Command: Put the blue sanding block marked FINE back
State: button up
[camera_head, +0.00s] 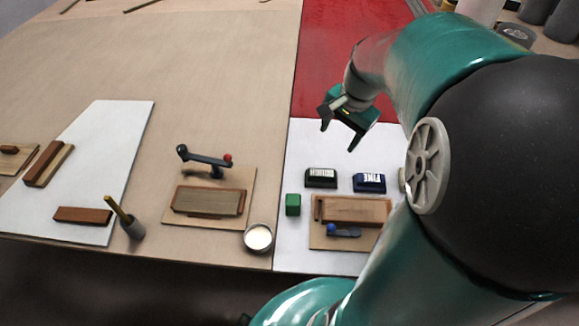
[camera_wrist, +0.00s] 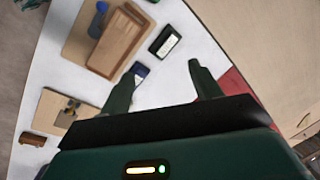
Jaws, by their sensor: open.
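The blue block marked FINE (camera_head: 369,182) sits on the white sheet at the right, behind a shallow wooden tray (camera_head: 352,210). In the wrist view the blue block (camera_wrist: 141,70) shows beside the tip of one finger, which partly covers it. My gripper (camera_head: 341,138) is open and empty, above the sheet and beyond the block. Its two fingers also show apart in the wrist view (camera_wrist: 162,72). The wooden tray also shows in the wrist view (camera_wrist: 118,42); it lies on a thin board.
A black block with a white label (camera_head: 321,178) sits left of the blue one. A green block (camera_head: 293,204) stands left of the tray. A small blue-knobbed tool (camera_head: 343,231) lies before the tray. A round tin (camera_head: 258,238) and a lamp-like lever tool (camera_head: 204,160) stand further left.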

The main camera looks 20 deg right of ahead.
jog(key=s+a+r+n+t, duration=0.1)
jog(key=s+a+r+n, duration=0.2)
jog(key=s+a+n, duration=0.2)
jog(key=s+a+r+n+t, duration=0.2)
jog(key=s+a+r+n, duration=0.2)
jog(key=a+n, duration=0.4)
jog(key=s+a, duration=0.1)
jog(key=a, duration=0.3)
jog(key=shift+a+t+h, duration=0.15)
jog(key=shift+t+h, duration=0.15)
jog(key=shift+h, duration=0.1)
jog(key=shift+s, duration=0.1)
